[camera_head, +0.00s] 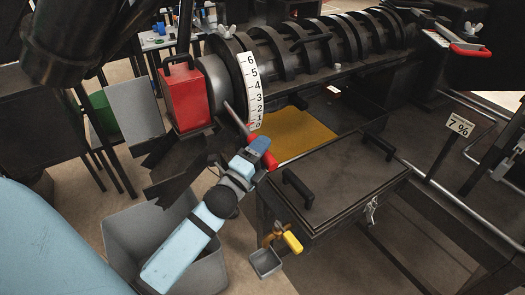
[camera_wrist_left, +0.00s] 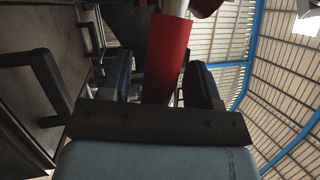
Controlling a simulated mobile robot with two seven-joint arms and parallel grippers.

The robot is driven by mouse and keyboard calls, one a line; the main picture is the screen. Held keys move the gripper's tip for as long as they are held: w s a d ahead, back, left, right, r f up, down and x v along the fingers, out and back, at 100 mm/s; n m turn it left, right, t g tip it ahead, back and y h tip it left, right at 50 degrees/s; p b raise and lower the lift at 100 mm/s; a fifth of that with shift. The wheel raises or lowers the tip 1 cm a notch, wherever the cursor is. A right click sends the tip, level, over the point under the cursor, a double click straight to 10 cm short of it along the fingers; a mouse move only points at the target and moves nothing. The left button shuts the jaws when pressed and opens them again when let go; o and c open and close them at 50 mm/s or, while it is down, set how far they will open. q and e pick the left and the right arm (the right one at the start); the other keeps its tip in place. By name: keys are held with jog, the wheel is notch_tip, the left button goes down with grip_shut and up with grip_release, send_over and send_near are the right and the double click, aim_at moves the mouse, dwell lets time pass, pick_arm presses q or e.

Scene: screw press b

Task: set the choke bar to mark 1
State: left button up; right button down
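The choke bar (camera_head: 236,118) is a grey metal rod with a red grip (camera_head: 269,161), slanting down from the press's round end plate. A white curved scale (camera_head: 252,85) beside it carries black numbers, 6 at the top down to 0. A small red pointer (camera_head: 249,125) shows near the low end, by 0 and 1; its exact reading is too small to tell. My left gripper (camera_head: 257,149) is at the grip. In the left wrist view the red grip (camera_wrist_left: 168,60) stands between the two blue fingers (camera_wrist_left: 160,85), with narrow gaps visible beside it. My right gripper is not in view.
A red box (camera_head: 185,97) with a black handle stands left of the scale. The black ribbed press barrel (camera_head: 320,45) runs to the right. A lidded dark box (camera_head: 340,180) lies right of my gripper. A grey bin (camera_head: 125,235) stands below my left arm.

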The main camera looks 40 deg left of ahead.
pick_arm(q)
jog(key=b+v, duration=0.1)
jog(key=v, duration=1.2)
jog(key=shift+s+b, duration=0.3)
jog(key=shift+s, duration=0.1)
